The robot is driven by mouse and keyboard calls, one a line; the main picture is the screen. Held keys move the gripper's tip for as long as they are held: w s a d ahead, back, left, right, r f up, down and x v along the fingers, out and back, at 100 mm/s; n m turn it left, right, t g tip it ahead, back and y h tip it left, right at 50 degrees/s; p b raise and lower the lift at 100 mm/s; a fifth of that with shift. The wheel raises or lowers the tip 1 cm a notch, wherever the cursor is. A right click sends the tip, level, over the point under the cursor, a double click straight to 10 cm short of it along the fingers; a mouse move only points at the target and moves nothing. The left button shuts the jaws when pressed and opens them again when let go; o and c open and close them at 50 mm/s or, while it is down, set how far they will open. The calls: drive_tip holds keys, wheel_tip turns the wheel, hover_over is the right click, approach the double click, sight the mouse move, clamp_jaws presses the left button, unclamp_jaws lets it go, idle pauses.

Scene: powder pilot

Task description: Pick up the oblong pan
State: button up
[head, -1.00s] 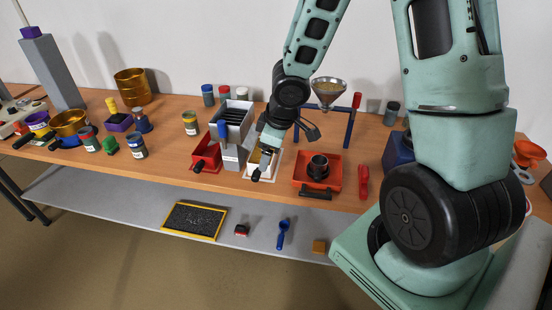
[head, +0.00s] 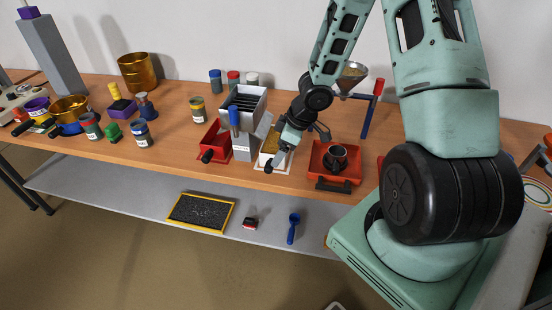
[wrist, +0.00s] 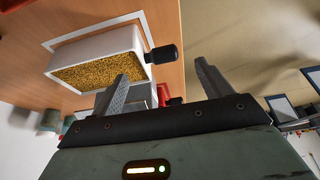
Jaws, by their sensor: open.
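A white oblong pan (wrist: 105,46) filled with yellow-brown grains and fitted with a short black handle shows in the wrist view. In the head view the pan (head: 265,157) stands near the front edge of the table, partly hidden by my gripper. My gripper (wrist: 162,69) is open and empty. In the wrist view its two grey fingers point towards the pan's handle end, and the handle appears between them, apart from both. In the head view my gripper (head: 283,145) is just above the pan.
A grey slotted box (head: 240,140) and a red pan (head: 215,143) stand left of the white pan. An orange-red tray (head: 345,180) holding a dark cup is to its right. A funnel stand (head: 372,112) is behind. Jars stand further left and back. A lower shelf (head: 120,180) runs below.

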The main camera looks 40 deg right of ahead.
sight(268, 162)
drive_tip(key=b+x, duration=0.5)
drive_tip(key=x, duration=0.3)
drive_tip(key=shift+f, duration=0.25)
drive_tip(key=shift+r, duration=0.1)
drive_tip(key=shift+w, duration=0.1)
clamp_jaws()
drive_tip(key=shift+r, duration=0.2)
drive_tip(key=shift+r+p, duration=1.5)
drive_tip(key=shift+p, duration=0.3)
drive_tip(key=shift+r, duration=0.2)
